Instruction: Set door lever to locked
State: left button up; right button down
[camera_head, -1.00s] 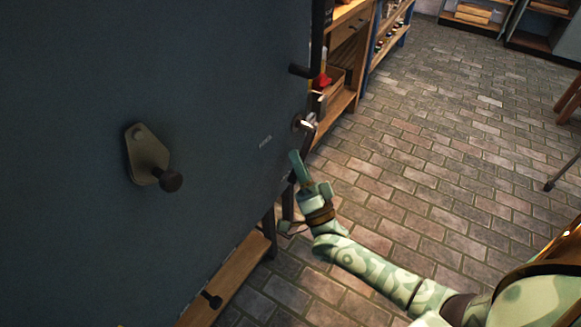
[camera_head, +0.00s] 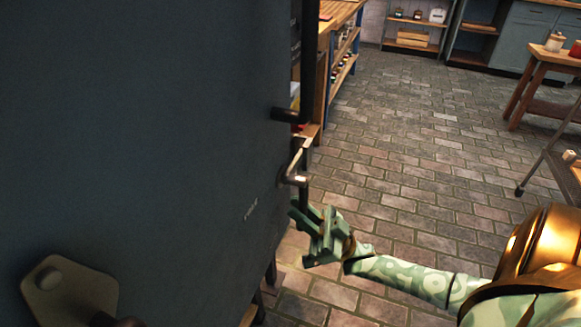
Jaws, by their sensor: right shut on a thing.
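A large dark blue-grey door (camera_head: 140,140) fills the left of the head view. The door lever (camera_head: 293,178) is at its right edge, a metal piece with a dark bar hanging down from it. My right gripper (camera_head: 304,210) is at the lower end of this dark bar, shut on the lever; the exact contact is small and partly hidden by the fingers. A small pale marking (camera_head: 250,210) is on the door left of the gripper. My left gripper is not in view.
A black pull handle (camera_head: 288,114) sits above the lever. A metal plate (camera_head: 45,280) with a dark knob is at the lower left. Wooden shelving (camera_head: 343,50) stands behind the door edge, and a wooden table (camera_head: 525,85) at the right. The brick floor between is open.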

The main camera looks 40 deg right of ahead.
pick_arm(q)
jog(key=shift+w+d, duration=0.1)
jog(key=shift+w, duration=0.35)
pick_arm(e)
jog(key=shift+d+f+n+g+y, duration=0.1)
jog(key=shift+n+g+y, duration=0.3)
jog(key=shift+n+y, duration=0.2)
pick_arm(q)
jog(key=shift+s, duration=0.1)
pick_arm(e)
jog(key=shift+w, duration=0.1)
jog(key=c, duration=1.3)
grip_release()
jog(key=shift+d, duration=0.1)
